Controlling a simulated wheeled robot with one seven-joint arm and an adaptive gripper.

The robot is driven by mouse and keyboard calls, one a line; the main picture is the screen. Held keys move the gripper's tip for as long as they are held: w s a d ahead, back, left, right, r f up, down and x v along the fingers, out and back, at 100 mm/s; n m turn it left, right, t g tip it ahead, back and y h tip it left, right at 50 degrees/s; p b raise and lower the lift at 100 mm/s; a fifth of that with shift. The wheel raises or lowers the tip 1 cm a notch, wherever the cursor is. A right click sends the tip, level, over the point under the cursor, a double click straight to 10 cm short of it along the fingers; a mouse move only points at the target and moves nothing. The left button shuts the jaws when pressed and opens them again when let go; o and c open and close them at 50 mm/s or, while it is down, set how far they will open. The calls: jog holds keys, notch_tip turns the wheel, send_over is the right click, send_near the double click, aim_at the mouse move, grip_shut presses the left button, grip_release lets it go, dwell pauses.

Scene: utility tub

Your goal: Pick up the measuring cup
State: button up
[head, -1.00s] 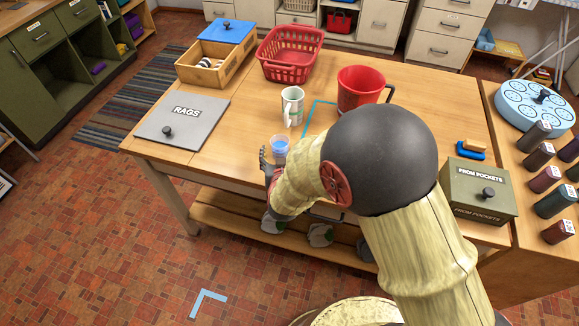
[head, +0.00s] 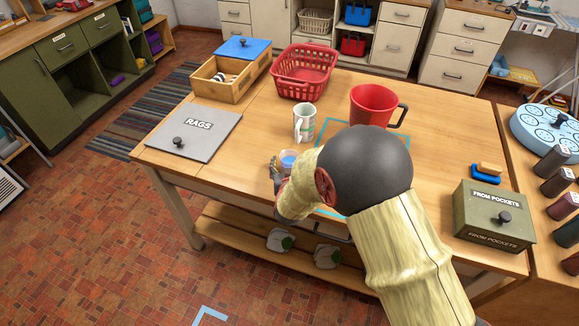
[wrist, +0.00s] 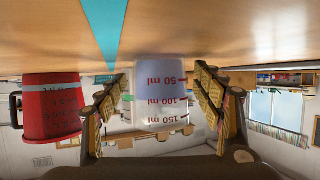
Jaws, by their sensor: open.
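The measuring cup is a small clear cup with blue inside (head: 288,160), near the front edge of the wooden table. In the wrist view, which is upside down, the cup (wrist: 160,92) shows red 50, 100 and 150 ml marks. My gripper (wrist: 160,98) is open, one finger on each side of the cup, with visible gaps between fingers and cup. In the head view my gripper (head: 278,167) is at the cup's near left side, partly hidden by my arm.
A white patterned mug (head: 304,124) stands just behind the cup. A red jug with a dark handle (head: 373,105) is behind right; it also shows in the wrist view (wrist: 52,105). A grey RAGS lid (head: 190,133) lies at left, a red basket (head: 303,72) at back.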

jog(key=shift+c, duration=0.6)
jog(key=c, duration=1.1)
jog(key=shift+c, duration=0.7)
jog(key=shift+r, duration=0.2)
jog(key=shift+r+p, duration=0.65)
jog(key=shift+r, duration=0.4)
jog(key=s+a+r+p, duration=0.5)
jog(key=s+r, duration=0.5)
jog(key=s, duration=0.3)
jog(key=shift+r, duration=0.25)
